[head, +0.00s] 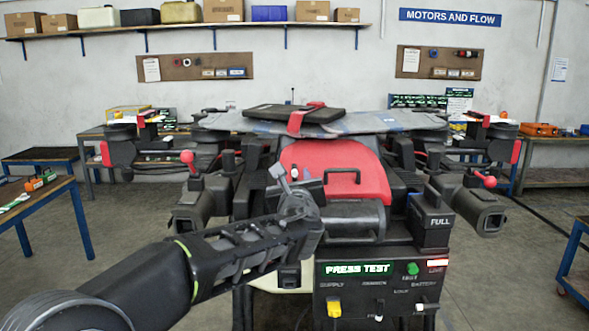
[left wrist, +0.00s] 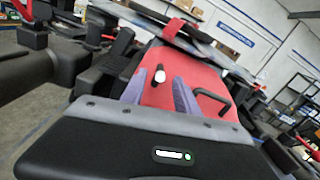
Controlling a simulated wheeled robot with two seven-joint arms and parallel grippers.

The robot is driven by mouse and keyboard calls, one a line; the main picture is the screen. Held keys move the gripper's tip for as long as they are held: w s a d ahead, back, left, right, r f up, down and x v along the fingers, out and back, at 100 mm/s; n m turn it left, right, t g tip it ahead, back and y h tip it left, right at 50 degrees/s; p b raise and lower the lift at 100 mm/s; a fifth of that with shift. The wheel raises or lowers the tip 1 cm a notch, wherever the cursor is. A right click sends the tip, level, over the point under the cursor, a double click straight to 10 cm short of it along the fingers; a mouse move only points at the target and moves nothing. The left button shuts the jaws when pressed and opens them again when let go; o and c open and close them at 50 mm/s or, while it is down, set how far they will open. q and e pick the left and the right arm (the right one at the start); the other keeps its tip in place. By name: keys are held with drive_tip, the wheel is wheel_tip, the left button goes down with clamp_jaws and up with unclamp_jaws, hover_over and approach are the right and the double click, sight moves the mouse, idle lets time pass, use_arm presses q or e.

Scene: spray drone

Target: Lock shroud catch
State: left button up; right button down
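The red shroud (head: 350,160) sits at the middle of the drone, with a black bar handle (head: 342,172) on its face. My left gripper (head: 288,180) is at the shroud's left edge, and its arm hides part of the drone's front. In the left wrist view, the two greyish fingers of my left gripper (left wrist: 160,94) stand apart over the red shroud (left wrist: 168,60). A small lever with a pale tip, apparently the catch (left wrist: 159,76), shows between the fingers. I cannot tell whether they touch it. My right gripper is not in view.
The front panel (head: 375,285) reads PRESS TEST and has a green button (head: 412,268) and several switches. A black box marked FULL (head: 432,220) stands at the right. Black nozzles with red-knobbed levers flank the drone. Blue-legged benches (head: 40,205) stand at the sides.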

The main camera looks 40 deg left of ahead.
sight(295, 174)
use_arm(q)
drive_tip(key=p+x, duration=0.1)
drive_tip(key=x, duration=0.3)
drive_tip(key=shift+w+a, duration=0.1)
drive_tip(key=shift+w, duration=0.05)
drive_tip(key=shift+c, duration=0.6)
clamp_jaws()
